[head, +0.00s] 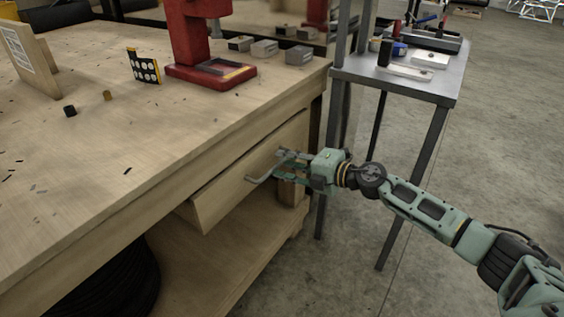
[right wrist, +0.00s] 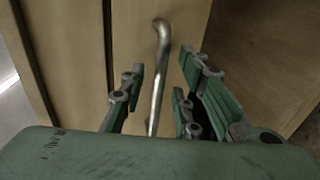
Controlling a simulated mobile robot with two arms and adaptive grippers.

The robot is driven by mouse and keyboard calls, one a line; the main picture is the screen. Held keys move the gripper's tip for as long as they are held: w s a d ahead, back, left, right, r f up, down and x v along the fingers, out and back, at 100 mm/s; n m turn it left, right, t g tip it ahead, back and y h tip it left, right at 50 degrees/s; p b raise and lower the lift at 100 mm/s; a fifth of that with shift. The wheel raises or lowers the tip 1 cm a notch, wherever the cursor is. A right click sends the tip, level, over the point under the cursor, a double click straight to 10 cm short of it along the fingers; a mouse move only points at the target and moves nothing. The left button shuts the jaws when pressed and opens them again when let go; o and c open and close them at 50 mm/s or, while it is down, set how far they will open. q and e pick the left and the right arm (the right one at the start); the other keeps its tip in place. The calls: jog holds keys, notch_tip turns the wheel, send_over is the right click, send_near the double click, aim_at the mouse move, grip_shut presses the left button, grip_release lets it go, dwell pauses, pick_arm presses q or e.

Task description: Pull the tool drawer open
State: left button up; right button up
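The tool drawer (head: 235,186) has a pale wooden front under the workbench top, with a bent metal bar handle (head: 262,177). In the right wrist view the handle (right wrist: 158,80) runs between the spread fingers of the gripper (right wrist: 160,92), with gaps visible on both sides. The drawer's inside is hidden. My left gripper is not in view.
The workbench top (head: 110,165) carries a red press stand (head: 205,72), grey blocks and small parts. A grey metal table (head: 440,88) with tools stands close behind my right gripper. A lower shelf (head: 215,275) lies under the drawer. Concrete floor at the right is open.

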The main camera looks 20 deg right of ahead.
jog(key=shift+x, duration=1)
jog(key=shift+c, duration=0.2)
grip_shut()
